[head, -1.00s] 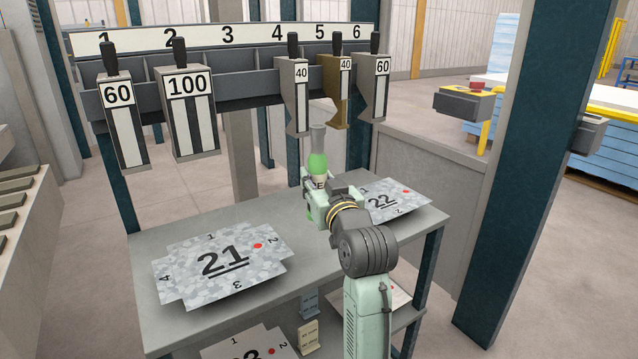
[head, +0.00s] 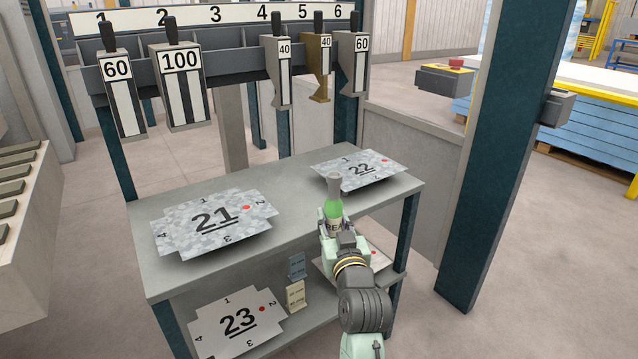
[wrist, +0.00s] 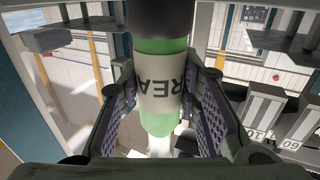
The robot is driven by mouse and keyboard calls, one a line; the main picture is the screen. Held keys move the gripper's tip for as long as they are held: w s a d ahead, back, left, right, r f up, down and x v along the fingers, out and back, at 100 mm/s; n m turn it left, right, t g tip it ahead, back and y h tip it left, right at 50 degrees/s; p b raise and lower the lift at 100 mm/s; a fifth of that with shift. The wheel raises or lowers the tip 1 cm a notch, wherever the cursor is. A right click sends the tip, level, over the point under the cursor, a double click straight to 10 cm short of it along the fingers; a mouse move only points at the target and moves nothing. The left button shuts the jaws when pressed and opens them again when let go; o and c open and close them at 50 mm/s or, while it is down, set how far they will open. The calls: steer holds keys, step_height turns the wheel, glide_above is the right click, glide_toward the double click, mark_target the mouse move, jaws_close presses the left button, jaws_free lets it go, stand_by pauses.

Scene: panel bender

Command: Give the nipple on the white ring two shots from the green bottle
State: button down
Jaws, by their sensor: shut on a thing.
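My gripper (head: 334,226) is shut on the green bottle (head: 333,210), which has a grey nozzle-like top and a pale label with dark letters. It holds the bottle roughly upright above the front right of the grey table. In the wrist view the bottle (wrist: 163,88) stands between both purple-padded fingers, its label partly reading "REA". I see no white ring and no nipple in either view.
The grey table (head: 290,235) bears sheet 21 (head: 212,218) and sheet 22 (head: 358,169). Its lower shelf holds sheet 23 (head: 238,318) and small cards (head: 296,295). Numbered tools hang on the rack (head: 228,62) behind. A dark post (head: 505,150) stands at the right.

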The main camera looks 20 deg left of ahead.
steer(key=s+d+f+m+h, duration=0.1)
steer(key=d+f, duration=0.4)
steer(key=f, duration=0.8)
steer(key=s+d+f+m+t+h, duration=0.1)
steer(key=d+f+h, duration=0.3)
steer(key=f, duration=1)
steer(key=s+d+f+m+t+h, duration=0.1)
steer(key=d+f+m+h, duration=0.2)
steer(key=d+f, duration=0.5)
step_height(320, 180, down, 6)
steer(key=shift+s+d+f+m, duration=0.1)
steer(key=shift+s+d+m, duration=0.1)
steer(key=shift+m, duration=0.1)
steer(key=shift+d+h, duration=0.1)
steer(key=shift+h, duration=0.3)
